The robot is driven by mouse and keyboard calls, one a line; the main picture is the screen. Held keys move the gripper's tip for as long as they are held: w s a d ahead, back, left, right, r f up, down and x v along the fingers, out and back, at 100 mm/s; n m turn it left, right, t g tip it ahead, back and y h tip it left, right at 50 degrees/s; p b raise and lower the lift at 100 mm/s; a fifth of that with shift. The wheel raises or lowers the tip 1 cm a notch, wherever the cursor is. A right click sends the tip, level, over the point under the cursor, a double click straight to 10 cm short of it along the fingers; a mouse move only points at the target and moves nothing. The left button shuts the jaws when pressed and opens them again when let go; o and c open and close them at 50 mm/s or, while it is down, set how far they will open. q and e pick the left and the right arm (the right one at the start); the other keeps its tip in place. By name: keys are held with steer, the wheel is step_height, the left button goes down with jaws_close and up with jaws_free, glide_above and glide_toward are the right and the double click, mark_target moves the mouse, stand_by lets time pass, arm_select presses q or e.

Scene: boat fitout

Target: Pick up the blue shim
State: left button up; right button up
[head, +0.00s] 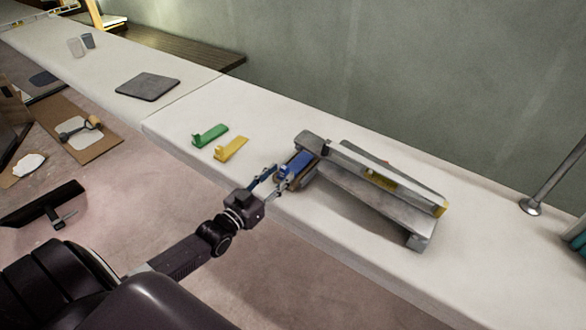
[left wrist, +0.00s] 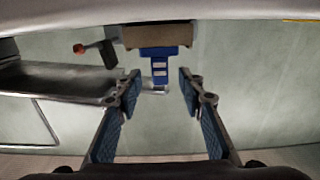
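The blue shim (head: 297,162) lies on a brown block at the near left end of a grey metal fixture on the white counter. In the left wrist view, the blue shim (left wrist: 160,62) hangs in line with the gap between my fingers, beyond the tips. My left gripper (head: 274,179) is open at the counter's front edge, pointing at the shim. It is also open in the left wrist view (left wrist: 159,78), with nothing between its fingers. No contact with the shim is visible. My right gripper is not in view.
A green shim (head: 209,136) and a yellow shim (head: 231,149) lie left of the grey metal fixture (head: 365,200). A dark flat pad (head: 148,87) and two cups lie farther left. A metal post (head: 555,178) stands at the right. The wall runs behind the counter.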

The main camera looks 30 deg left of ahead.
mark_target(282, 171)
arm_select(q)
steer(key=shift+w+d, duration=0.15)
steer(key=shift+w, duration=1.45)
jaws_close()
